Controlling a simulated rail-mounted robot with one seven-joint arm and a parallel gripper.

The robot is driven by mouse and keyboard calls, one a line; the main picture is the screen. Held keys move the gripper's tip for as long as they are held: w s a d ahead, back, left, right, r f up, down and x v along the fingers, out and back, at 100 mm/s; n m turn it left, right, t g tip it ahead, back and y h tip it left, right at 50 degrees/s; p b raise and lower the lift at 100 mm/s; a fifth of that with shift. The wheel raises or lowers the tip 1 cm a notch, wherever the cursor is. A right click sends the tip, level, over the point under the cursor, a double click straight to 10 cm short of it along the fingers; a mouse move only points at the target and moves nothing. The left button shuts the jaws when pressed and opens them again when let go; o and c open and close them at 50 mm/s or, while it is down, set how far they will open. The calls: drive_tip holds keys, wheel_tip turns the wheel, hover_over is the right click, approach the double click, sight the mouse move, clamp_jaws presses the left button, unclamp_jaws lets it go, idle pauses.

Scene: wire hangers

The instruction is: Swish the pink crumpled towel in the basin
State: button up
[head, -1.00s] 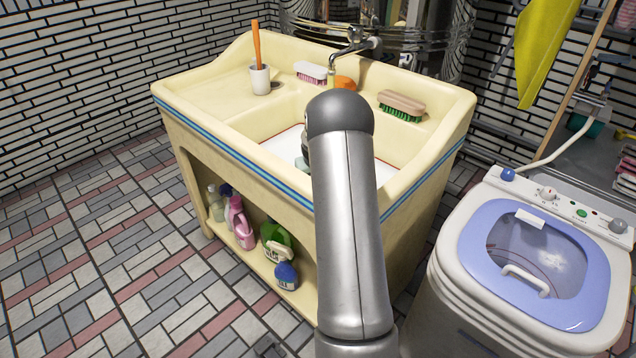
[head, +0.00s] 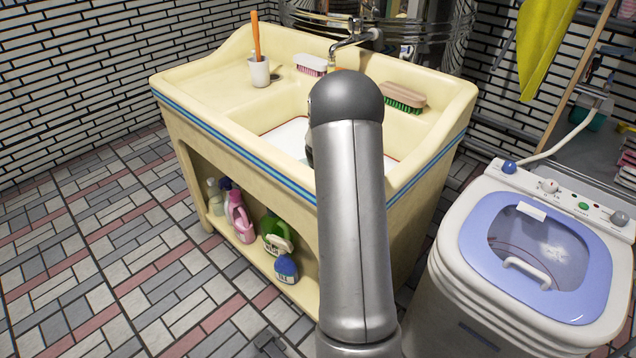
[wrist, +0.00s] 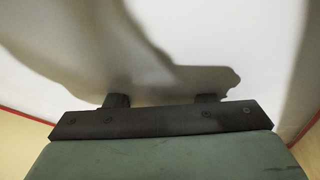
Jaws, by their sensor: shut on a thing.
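The basin (head: 288,137) is white inside with a thin red rim and sits in the cream sink; my arm covers much of it in the head view. Its pale inner surface (wrist: 240,45) fills most of the wrist view. My gripper (wrist: 163,99) points into the basin, its two dark fingertips apart, with shadows on the white beyond them. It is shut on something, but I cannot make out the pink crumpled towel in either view. In the head view the gripper is hidden behind my arm.
The sink (head: 210,98) carries a white cup (head: 259,72) with an orange handle, a pink-and-white brush (head: 311,65) and a green-bristled brush (head: 403,97). A tap (head: 352,40) stands behind. Bottles (head: 240,218) fill the shelf below. A washing machine (head: 450,290) stands at the right.

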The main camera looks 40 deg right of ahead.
drive_tip(key=o, duration=1.9)
drive_tip(key=p+v, duration=0.3)
drive_tip(key=v, duration=1.4)
drive_tip(key=shift+s+a+r, duration=0.1)
drive_tip(key=shift+s+r, duration=0.05)
drive_tip(key=shift+r, duration=0.05)
drive_tip(key=shift+c, duration=1.3)
drive_tip(key=shift+r, duration=0.15)
drive_tip(key=shift+r+p, duration=1.7)
drive_tip(key=shift+r, duration=0.65)
